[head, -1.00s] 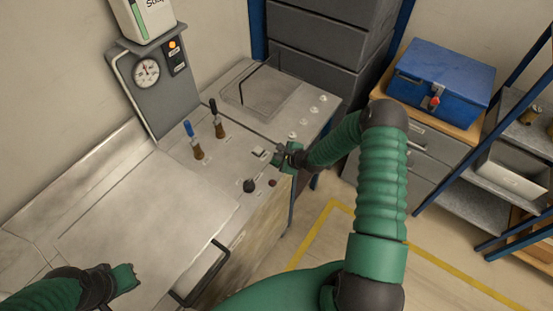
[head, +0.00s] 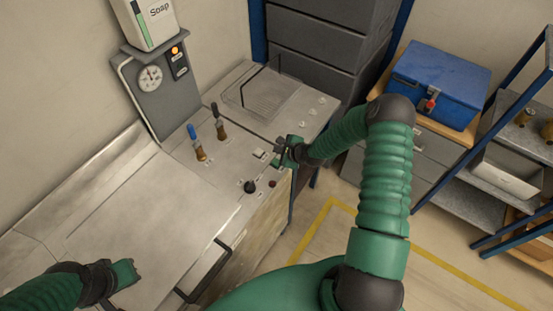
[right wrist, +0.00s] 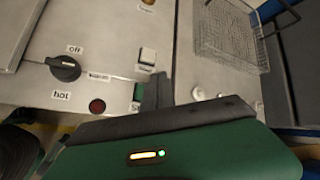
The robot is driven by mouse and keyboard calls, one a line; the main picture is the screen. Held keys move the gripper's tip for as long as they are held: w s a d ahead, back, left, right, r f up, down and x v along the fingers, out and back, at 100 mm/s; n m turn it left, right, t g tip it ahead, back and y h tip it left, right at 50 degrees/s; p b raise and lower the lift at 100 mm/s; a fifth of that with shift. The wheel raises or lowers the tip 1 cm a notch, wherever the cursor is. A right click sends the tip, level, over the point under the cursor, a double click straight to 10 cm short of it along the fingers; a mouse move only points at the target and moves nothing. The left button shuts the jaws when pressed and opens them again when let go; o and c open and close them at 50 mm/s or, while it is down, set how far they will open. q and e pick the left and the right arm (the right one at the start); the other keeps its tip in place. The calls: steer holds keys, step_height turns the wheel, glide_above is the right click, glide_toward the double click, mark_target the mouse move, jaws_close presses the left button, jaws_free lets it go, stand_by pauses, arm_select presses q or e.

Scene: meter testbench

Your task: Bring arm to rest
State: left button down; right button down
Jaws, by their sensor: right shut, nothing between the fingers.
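My right gripper (head: 283,152) is shut and empty, low over the front right of the steel bench (head: 150,215). In the right wrist view its dark fingers (right wrist: 158,92) are beside a green button (right wrist: 137,92), partly hidden by them; I cannot tell whether they touch it. A white push button (right wrist: 147,57) lies just beyond. The black knob (right wrist: 64,68), between "off" and "hot" labels, and a dark red round button (right wrist: 97,106) are to the left. My left gripper (head: 128,272) is over the bench's left front; its jaw opening is unclear.
A wire basket (head: 265,92) sits at the bench's back right. A gauge (head: 150,78) is on the grey post.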

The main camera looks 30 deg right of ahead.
stand_by(0.4)
steer(key=shift+a+n+b, duration=0.2)
steer(key=shift+n+b, duration=0.1)
steer(key=s+a+r+n+g+b, duration=0.3)
steer(key=s+a+n+b, duration=0.3)
steer(key=s+n, duration=0.5)
steer(key=s+a+r+n+g+b, duration=0.2)
steer(key=s+a+n+b, duration=0.4)
steer(key=s+a+n, duration=0.4)
steer(key=shift+s+a+r+n+g+h, duration=0.35)
steer(key=shift+s+n+g, duration=0.55)
steer(key=shift+n, duration=1.4)
